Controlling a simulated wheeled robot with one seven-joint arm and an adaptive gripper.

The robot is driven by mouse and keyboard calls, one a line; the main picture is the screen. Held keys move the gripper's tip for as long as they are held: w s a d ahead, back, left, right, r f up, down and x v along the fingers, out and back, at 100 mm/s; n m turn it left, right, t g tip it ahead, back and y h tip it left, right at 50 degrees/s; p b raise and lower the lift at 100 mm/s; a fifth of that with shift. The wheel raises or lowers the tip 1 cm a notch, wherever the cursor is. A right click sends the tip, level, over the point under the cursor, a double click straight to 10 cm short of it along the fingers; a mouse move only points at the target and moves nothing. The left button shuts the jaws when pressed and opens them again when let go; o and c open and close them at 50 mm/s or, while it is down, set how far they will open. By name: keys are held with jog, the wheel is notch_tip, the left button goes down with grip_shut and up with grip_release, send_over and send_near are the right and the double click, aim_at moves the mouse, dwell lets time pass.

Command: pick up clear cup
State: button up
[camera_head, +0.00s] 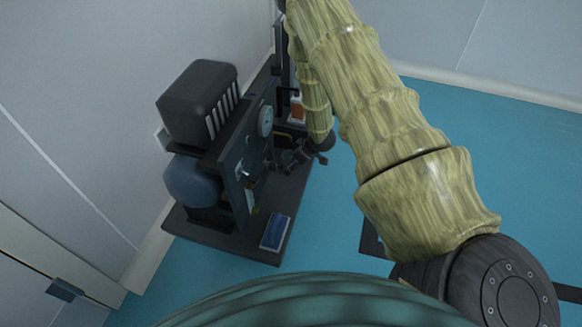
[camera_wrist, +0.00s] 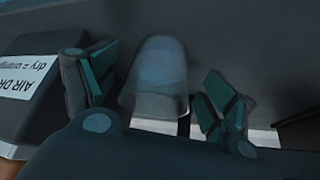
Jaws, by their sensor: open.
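The clear cup (camera_wrist: 157,72) shows in the wrist view as a translucent, rounded, greyish shape against a dark surface. My gripper (camera_wrist: 160,84) is open, with one teal-padded finger on each side of the cup. Gaps show between the cup and both fingers, wider on the right, and I see no contact. In the head view my gripper (camera_head: 302,156) is small and dark beside the machine's panel. I cannot make out the cup in that view.
A dark machine (camera_head: 198,102) with a blue tank (camera_head: 192,180) stands on a dark base (camera_head: 225,240) near the wall. A labelled dark block (camera_wrist: 30,85) is left of my gripper in the wrist view. The blue floor (camera_head: 490,140) at right is clear.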

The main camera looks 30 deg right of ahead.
jog(key=shift+x, duration=0.85)
jog(key=shift+c, duration=0.2)
jog(key=c, duration=1.1)
jog(key=shift+r, duration=0.15)
jog(key=shift+c, duration=0.2)
